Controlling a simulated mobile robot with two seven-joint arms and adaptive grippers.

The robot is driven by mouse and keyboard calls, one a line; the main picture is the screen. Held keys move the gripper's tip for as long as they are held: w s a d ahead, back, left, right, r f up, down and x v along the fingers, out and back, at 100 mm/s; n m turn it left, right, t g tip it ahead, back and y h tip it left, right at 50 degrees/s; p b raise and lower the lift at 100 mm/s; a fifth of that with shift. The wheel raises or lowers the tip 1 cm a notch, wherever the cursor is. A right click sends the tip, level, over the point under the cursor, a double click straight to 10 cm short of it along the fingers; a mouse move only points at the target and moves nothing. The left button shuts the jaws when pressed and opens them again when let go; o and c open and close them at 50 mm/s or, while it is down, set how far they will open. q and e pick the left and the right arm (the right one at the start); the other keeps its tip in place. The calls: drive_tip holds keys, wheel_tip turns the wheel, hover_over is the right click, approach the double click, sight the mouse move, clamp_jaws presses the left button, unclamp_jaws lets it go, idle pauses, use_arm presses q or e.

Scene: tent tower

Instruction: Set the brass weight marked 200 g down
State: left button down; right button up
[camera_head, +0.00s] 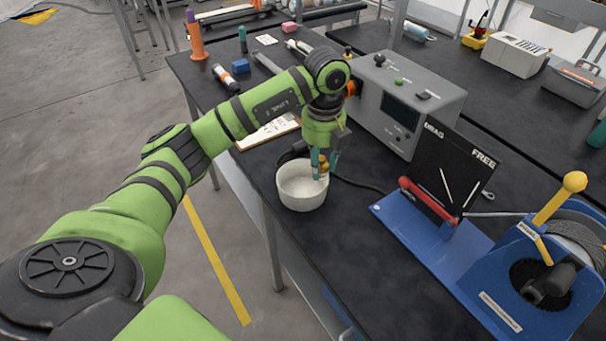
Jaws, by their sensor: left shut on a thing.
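My left gripper (323,170) points down over the right side of a white round bowl (300,200), at about its back right rim. It is shut on a small brass weight (324,166), which shows as a gold patch between the fingers. The mark on the weight is too small to read. I cannot tell whether the weight is inside the bowl or just above it. My right gripper is not in view.
A grey instrument box (440,104) stands behind the bowl, with a dark cable near it. A blue-based rig (425,235) with a black DRAG/FREE panel (446,165) and a winch stands at the right. Black bench top (345,235) is bare in front of the bowl.

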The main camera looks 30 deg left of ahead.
use_arm(q)
drive_tip(key=a+f, duration=0.1)
drive_tip(key=s+a, duration=0.1)
drive_tip(key=a, duration=0.1)
drive_tip(key=shift+f+p, duration=0.35)
drive_tip(key=shift+s+a+f, duration=0.3)
drive_tip(key=shift+a+f, duration=0.1)
wheel_tip(320, 180, down, 3)
drive_tip(key=shift+w+f+p, duration=0.1)
drive_tip(key=shift+f+p, duration=0.1)
drive_tip(key=shift+p, duration=0.65)
drive_tip(key=shift+f, duration=0.5)
drive_tip(key=c, duration=0.8)
unclamp_jaws()
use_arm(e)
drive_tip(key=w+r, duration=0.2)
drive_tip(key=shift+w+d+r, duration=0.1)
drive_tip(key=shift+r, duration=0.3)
use_arm(q)
drive_tip(key=shift+r, duration=0.1)
